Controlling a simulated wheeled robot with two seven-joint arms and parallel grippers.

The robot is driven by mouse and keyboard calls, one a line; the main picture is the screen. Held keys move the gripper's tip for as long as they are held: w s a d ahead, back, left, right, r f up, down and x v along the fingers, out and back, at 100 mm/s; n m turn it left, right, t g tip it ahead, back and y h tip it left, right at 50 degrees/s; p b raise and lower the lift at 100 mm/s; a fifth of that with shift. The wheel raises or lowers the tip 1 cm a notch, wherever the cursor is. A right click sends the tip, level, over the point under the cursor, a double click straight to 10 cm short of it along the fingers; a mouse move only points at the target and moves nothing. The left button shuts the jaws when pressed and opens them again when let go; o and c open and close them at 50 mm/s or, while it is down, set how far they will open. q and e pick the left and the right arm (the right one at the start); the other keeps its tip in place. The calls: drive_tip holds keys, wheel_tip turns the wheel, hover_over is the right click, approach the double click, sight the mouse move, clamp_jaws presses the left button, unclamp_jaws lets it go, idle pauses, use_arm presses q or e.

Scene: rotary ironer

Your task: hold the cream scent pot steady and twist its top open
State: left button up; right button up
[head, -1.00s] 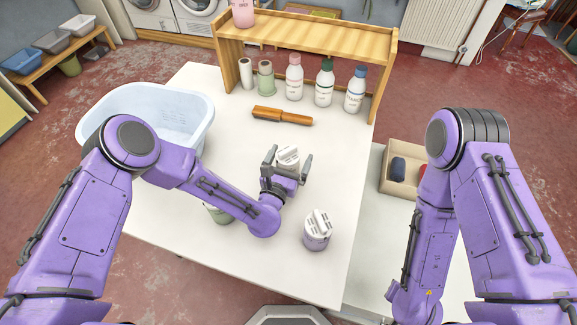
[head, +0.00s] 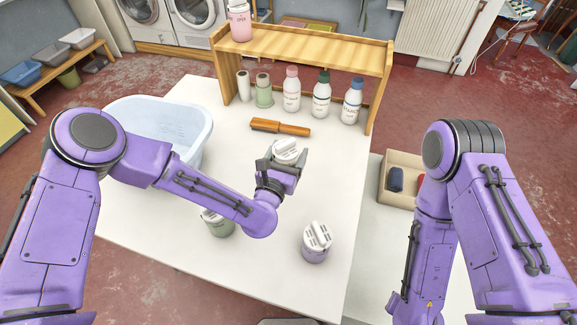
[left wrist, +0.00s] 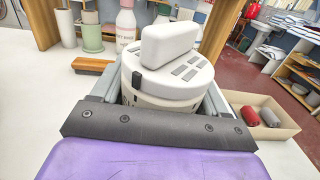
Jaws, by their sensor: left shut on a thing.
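The cream scent pot (head: 287,148) stands near the middle of the white table, upright. Its white slotted top with a raised bar-shaped grip fills the middle of the left wrist view (left wrist: 172,77) and sits on the pot. My left gripper (head: 285,164) is shut around the pot's sides, one finger on each side. The fingers and wrist hide most of the pot's lower body. My right arm hangs at the right of the head view, but its gripper is out of frame.
A lavender pot (head: 316,252) and a green pot (head: 218,227), both white-topped, stand nearer the front. A wooden brush (head: 280,127) lies behind. Bottles line up under the wooden shelf (head: 300,55). A pale basin (head: 185,115) is left, an open box (head: 400,160) right.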

sight(288, 146)
use_arm(q)
drive_tip(key=shift+r, duration=1.55)
drive_tip(key=shift+f, duration=0.1)
drive_tip(key=f, duration=0.3)
drive_tip(key=s+f, duration=0.1)
drive_tip(key=f, duration=0.2)
drive_tip(key=shift+s+f, duration=0.15)
drive_tip(key=shift+w+f, duration=0.3)
drive_tip(key=shift+w, duration=0.4)
drive_tip(key=shift+s, duration=0.1)
drive_tip(key=shift+f, duration=1.25)
